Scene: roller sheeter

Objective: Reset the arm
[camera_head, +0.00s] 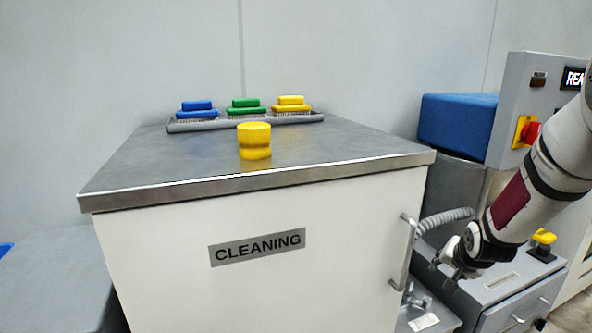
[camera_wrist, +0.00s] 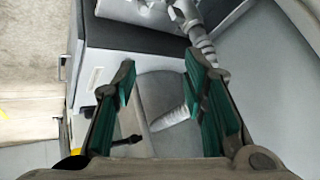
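My arm reaches in from the right edge in the head view. My gripper (camera_head: 452,267) hangs at its lower end, right of the cleaning cabinet's door handle (camera_head: 405,252) and in front of the grey machine. In the wrist view my gripper (camera_wrist: 160,85) has its two green-padded fingers spread apart. Nothing is between them; grey machine parts show below and beyond. I cannot tell how far the fingers are from the handle or the hose.
The cleaning cabinet (camera_head: 268,280) carries a yellow cylinder (camera_head: 254,141) and a grey tray (camera_head: 172,127) with blue, green and yellow brushes. A corrugated hose (camera_head: 445,219), a red button (camera_head: 531,133) and a yellow-topped control (camera_head: 543,238) are near my arm.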

